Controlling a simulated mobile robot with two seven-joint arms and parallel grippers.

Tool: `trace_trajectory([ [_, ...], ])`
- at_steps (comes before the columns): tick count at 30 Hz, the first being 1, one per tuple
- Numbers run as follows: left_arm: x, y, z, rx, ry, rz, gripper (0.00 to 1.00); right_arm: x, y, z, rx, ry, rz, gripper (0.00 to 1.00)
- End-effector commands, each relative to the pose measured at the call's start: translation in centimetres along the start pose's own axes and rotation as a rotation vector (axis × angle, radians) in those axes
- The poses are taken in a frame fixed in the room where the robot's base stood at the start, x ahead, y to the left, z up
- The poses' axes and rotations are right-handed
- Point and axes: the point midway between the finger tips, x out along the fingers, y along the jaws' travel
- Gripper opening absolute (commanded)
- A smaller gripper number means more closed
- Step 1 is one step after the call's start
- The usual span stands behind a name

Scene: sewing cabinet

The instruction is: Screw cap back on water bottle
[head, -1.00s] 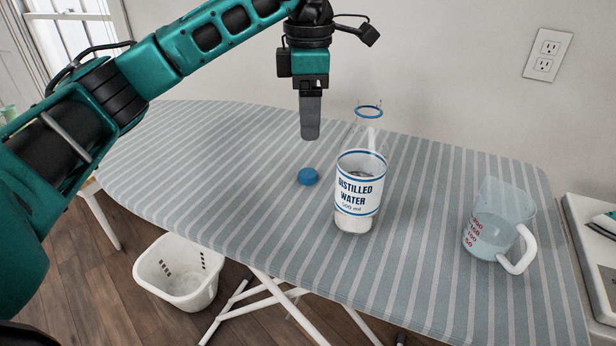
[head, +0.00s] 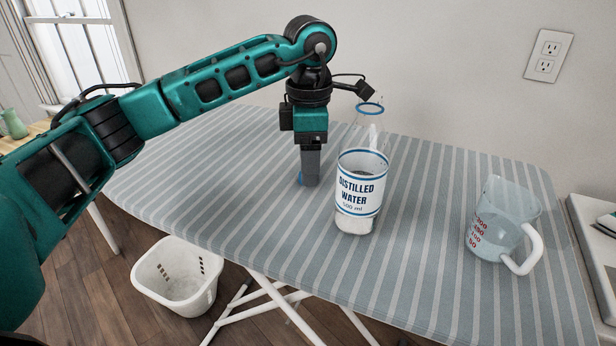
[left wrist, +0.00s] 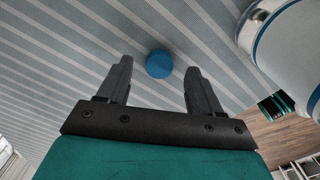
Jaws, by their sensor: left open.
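The clear bottle (head: 361,192) labelled "Distilled Water" stands upright and open on the striped ironing board, with a blue ring at its neck. The blue cap (head: 301,178) lies on the board to the bottle's left, mostly hidden behind my left gripper (head: 310,182). In the left wrist view the cap (left wrist: 159,64) shows whole, just ahead of and between the open fingertips of the left gripper (left wrist: 158,80). The fingers hold nothing. Part of the bottle (left wrist: 290,40) shows there at the upper right. My right gripper is in neither view.
A measuring jug (head: 502,222) with water stands at the right of the ironing board (head: 240,215). A white basket (head: 178,275) is on the floor below. The board's left part is clear. A wall with an outlet (head: 548,55) is behind.

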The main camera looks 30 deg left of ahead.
Motion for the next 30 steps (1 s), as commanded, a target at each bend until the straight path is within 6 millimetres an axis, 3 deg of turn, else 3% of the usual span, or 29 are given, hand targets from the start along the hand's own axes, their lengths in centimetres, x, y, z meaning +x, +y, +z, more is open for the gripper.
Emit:
trace_trajectory([
  [3, 1.54, 0.03, -0.05, 0.000, 0.001, 0.000, 0.65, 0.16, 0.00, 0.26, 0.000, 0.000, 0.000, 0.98],
  [14, 1.61, 0.05, -0.01, 0.000, -0.001, 0.002, 0.64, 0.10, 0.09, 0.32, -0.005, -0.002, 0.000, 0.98],
  [30, 1.59, 0.04, 0.01, 0.001, -0.001, 0.001, 0.12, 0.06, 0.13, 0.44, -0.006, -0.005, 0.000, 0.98],
])
